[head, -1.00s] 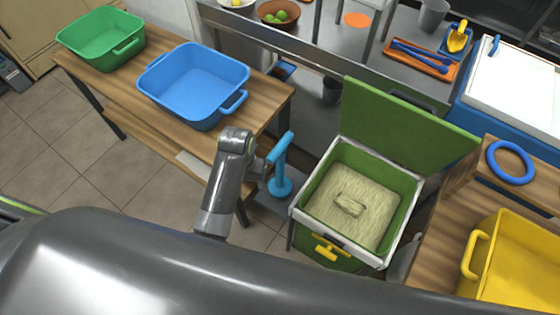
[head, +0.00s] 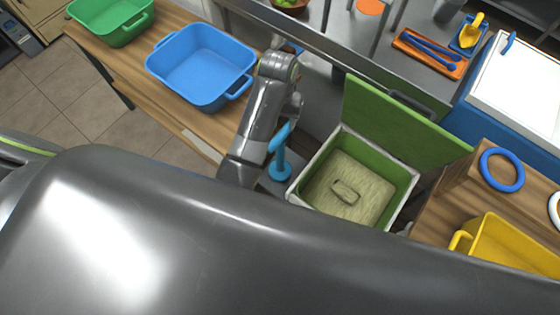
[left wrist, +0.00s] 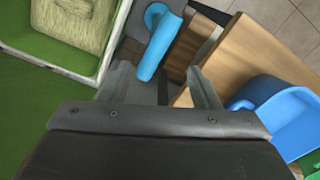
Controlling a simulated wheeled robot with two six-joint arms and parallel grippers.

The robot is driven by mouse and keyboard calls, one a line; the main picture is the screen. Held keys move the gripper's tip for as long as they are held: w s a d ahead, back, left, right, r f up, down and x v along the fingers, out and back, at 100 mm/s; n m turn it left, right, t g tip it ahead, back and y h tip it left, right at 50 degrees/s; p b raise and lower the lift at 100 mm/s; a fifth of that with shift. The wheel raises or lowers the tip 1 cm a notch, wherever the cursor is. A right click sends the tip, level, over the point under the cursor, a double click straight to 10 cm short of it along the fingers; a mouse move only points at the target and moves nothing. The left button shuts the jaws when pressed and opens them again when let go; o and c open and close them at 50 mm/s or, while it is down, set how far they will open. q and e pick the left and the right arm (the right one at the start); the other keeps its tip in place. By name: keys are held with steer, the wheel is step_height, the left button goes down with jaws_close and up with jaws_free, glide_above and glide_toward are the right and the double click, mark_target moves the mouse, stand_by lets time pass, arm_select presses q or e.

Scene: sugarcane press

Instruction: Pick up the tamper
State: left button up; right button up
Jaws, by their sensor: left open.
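The light blue tamper (head: 279,168) stands upright beside the green press box (head: 389,222), with a round base and a bar handle on top. My left gripper (head: 295,105) is close to the handle on its far side, with the forearm just left of the tamper. In the left wrist view the two fingers (left wrist: 161,82) are spread apart and empty. The tamper (left wrist: 160,45) lies just beyond the fingertips there, its handle end pointing toward the gap between them. My right gripper is not in view.
The press box is open, its green lid (head: 400,125) raised, with a pale fibrous block (head: 345,185) inside. A blue tub (head: 200,65) and a green tub (head: 110,18) stand on the wooden table at left. A yellow tub (head: 505,243) is at right.

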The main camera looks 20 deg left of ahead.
mark_target(279, 134)
arm_select(q)
steer(key=f, duration=0.5)
steer(key=shift+w+d+f, duration=0.1)
steer(key=shift+w+f, duration=0.15)
steer(key=shift+w, duration=0.1)
steer(key=shift+s+f, duration=0.15)
steer(key=shift+f, duration=0.55)
steer(key=shift+d+f+p, duration=0.15)
steer(key=shift+f+p, duration=0.25)
steer(key=shift+f, duration=2.2)
steer(key=shift+c, duration=0.2)
steer(key=shift+r, duration=0.1)
steer(key=c, duration=1.1)
steer(key=shift+r, duration=0.1)
steer(key=shift+c, duration=0.2)
